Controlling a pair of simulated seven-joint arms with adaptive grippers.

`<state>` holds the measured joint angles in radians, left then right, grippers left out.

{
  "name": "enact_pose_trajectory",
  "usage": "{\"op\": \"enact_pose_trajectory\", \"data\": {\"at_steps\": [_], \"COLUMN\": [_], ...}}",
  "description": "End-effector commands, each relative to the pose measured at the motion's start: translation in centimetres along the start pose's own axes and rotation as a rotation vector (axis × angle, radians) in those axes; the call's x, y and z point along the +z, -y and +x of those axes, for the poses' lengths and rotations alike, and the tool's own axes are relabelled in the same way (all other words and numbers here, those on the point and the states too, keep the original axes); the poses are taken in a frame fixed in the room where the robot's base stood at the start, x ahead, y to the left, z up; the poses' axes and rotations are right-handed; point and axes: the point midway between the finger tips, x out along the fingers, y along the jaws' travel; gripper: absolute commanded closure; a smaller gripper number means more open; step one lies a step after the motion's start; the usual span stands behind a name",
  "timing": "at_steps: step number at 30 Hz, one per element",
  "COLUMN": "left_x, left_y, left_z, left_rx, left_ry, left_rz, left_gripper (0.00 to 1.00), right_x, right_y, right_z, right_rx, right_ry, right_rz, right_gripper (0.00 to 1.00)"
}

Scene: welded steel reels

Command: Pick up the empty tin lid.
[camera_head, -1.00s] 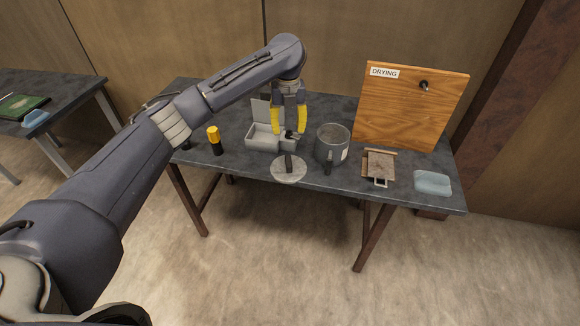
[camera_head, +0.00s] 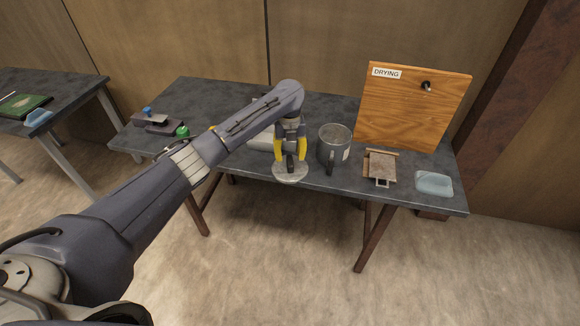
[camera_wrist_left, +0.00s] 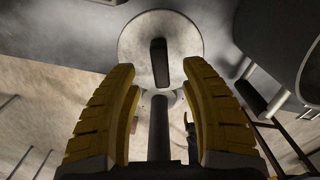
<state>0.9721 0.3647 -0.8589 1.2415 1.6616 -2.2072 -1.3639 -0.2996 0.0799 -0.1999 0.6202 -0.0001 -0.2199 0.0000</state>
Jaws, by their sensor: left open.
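The tin lid (camera_head: 290,177) is a round light-grey disc with a dark upright handle. It lies at the front edge of the dark table and juts a little past it. My left gripper (camera_head: 291,153), with yellow fingers, is open above the lid, around or just behind the handle. In the left wrist view the lid (camera_wrist_left: 187,38) is ahead of the fingers (camera_wrist_left: 160,68), with its handle (camera_wrist_left: 159,62) centred between the fingertips. I cannot tell whether the fingers touch it. My right gripper is not in view.
A grey mug (camera_head: 334,145) stands close to the right of the lid. Further right are a brown block with a metal loop (camera_head: 380,167), a blue-grey dish (camera_head: 434,183) and a wooden DRYING board (camera_head: 410,105). A grey box (camera_head: 259,141) is partly hidden behind my arm.

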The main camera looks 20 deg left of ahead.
Motion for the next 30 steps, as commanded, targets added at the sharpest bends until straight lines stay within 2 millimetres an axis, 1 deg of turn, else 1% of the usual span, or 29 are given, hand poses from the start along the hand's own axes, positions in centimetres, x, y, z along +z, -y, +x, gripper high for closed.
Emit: {"op": "enact_pose_trajectory", "data": {"at_steps": [1, 6, 10, 15, 21, 22, 30], "left_x": [-0.2, -0.2, -0.1, -0.1, -0.1, -0.1, -0.1], "left_y": [0.0, 0.1, 0.1, 0.1, 0.1, 0.1, 0.1], "left_z": [0.7, 2.9, 4.1, 4.8, 4.8, 4.8, 4.7], "left_rx": [0.0, 0.001, 0.0, 0.0, 0.0, 0.0, 0.0], "left_ry": [-0.005, -0.005, -0.003, -0.002, -0.001, -0.001, -0.001], "left_rz": [-0.001, -0.001, -0.001, -0.001, -0.001, -0.001, -0.001], "left_gripper": [0.55, 0.55, 0.55, 0.55, 0.55, 0.53, 0.85], "right_x": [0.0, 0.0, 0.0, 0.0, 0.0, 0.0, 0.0], "right_y": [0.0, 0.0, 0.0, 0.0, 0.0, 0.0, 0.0], "right_z": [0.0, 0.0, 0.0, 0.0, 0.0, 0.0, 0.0], "right_rx": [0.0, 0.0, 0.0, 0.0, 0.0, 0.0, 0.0], "right_ry": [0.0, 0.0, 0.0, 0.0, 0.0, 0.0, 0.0], "right_rz": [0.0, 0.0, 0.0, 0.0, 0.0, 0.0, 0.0], "right_gripper": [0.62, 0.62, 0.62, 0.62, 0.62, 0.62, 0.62]}}
